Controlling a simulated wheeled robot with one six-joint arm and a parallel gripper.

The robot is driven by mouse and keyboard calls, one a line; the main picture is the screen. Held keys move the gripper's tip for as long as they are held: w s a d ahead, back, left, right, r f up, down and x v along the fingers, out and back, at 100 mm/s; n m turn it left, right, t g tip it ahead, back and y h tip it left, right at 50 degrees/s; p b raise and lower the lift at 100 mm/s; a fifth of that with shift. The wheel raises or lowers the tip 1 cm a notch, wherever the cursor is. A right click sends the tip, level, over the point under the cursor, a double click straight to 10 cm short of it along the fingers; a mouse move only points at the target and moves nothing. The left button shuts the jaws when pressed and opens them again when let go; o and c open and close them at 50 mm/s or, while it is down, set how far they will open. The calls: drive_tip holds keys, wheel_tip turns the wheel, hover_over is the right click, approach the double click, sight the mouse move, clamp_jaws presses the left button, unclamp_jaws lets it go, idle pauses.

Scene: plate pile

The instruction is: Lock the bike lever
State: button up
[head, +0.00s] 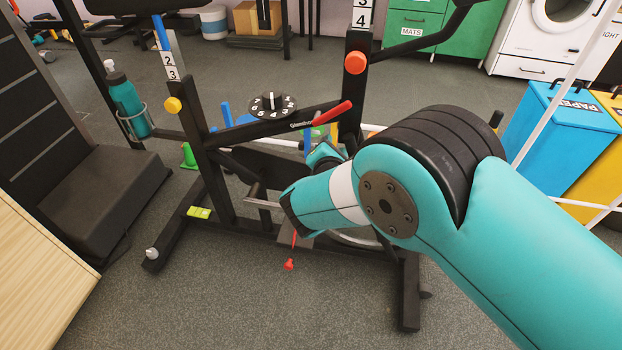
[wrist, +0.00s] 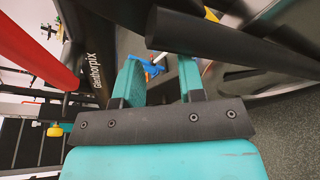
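The bike (head: 210,150) is a black exercise-bike frame. Its red lever (head: 332,113) sticks up at a slant toward the right from the lettered slanted tube, next to a round numbered dial (head: 272,106). In the wrist view, a large red bar, which looks like the lever (wrist: 35,42), lies at the left, outside my fingers. My gripper (head: 323,153) is below the lever, partly hidden behind my own arm. In the wrist view, my gripper (wrist: 160,75) has its two teal fingers apart. A blue part (wrist: 147,67) shows beyond the gap; I cannot tell its distance.
A black bar (wrist: 230,42) crosses close above my right finger, and the lettered tube (wrist: 92,55) runs beside the left one. Red and yellow knobs (head: 355,63) (head: 173,105) sit on the posts. A bottle (head: 125,100) and blue bin (head: 560,125) flank the bike.

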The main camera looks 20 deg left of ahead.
wheel_tip(320, 180, up, 7)
drive_tip(key=s+t+h, duration=0.1)
drive_tip(key=s+t, duration=0.1)
drive_tip(key=f+p+v, duration=0.1)
drive_tip(key=p+v, duration=0.3)
drive_tip(key=v, duration=1.1)
drive_tip(key=shift+s+a+f+n, duration=0.25)
drive_tip(key=shift+s+f+n, duration=0.05)
drive_tip(key=shift+s+f, duration=0.1)
idle(0.4)
